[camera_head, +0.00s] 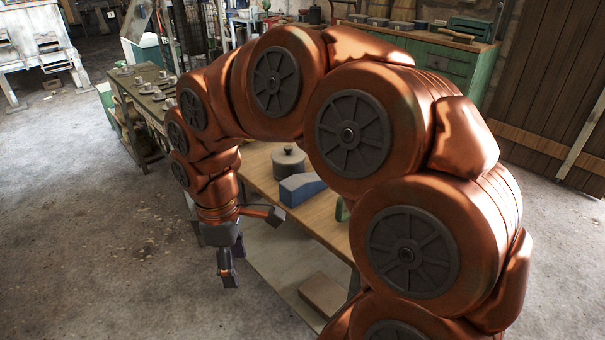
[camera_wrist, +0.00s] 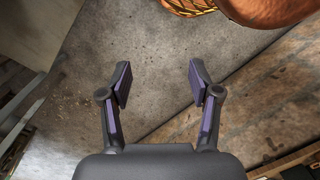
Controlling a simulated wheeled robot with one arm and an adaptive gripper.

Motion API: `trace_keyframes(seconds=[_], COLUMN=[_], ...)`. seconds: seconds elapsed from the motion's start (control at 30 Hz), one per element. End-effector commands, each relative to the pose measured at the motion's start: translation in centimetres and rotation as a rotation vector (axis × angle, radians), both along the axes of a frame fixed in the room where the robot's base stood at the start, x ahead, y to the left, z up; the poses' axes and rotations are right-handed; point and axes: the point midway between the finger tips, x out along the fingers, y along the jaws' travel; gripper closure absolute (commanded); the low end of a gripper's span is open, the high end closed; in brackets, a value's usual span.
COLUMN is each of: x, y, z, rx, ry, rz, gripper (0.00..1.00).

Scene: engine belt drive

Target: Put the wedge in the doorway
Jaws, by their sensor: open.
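A wedge-shaped block (camera_head: 301,188), blue with a grey sloping face, lies on the wooden table behind my arm; it looks like the wedge. My gripper (camera_head: 229,273) hangs pointing down, in front and to the left of the table, apart from the block. In the wrist view my gripper (camera_wrist: 160,82) has its two fingers spread, with only bare floor between them. The block cannot be made out in the wrist view. A plank door (camera_head: 548,85) stands at the upper right; whether its doorway is open cannot be told, as the frame edge cuts it off.
A lidded grey pot (camera_head: 289,161) stands behind the block on the table (camera_head: 262,178). A lower shelf holds a wooden block (camera_head: 322,295). A bench (camera_head: 150,92) with small parts is at the left, a green cabinet (camera_head: 455,65) at the back. Concrete floor (camera_head: 100,220) is clear at left.

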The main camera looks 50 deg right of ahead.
Motion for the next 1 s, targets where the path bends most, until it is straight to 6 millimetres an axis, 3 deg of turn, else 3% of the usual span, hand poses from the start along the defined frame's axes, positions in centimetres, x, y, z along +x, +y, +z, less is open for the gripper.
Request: trace_keyframes(seconds=[0.03,0.17,0.3,0.5,0.6,0.77,1.0], x=[1.9,5.8,8.5,9.1,8.6,7.8,7.7], y=[-1.5,-6.2,-12.7,-22.0,-25.3,-27.9,-28.3], z=[2.2,4.8,6.8,7.6,7.6,7.1,5.0], rx=[0.016,0.035,0.037,0.030,0.026,0.025,0.025], ry=[-0.023,-0.074,-0.112,-0.123,-0.117,-0.110,-0.106], rz=[0.078,0.286,0.474,0.655,0.710,0.755,0.765], gripper=[0.38,0.38,0.38,0.38,0.38,0.38,0.38])
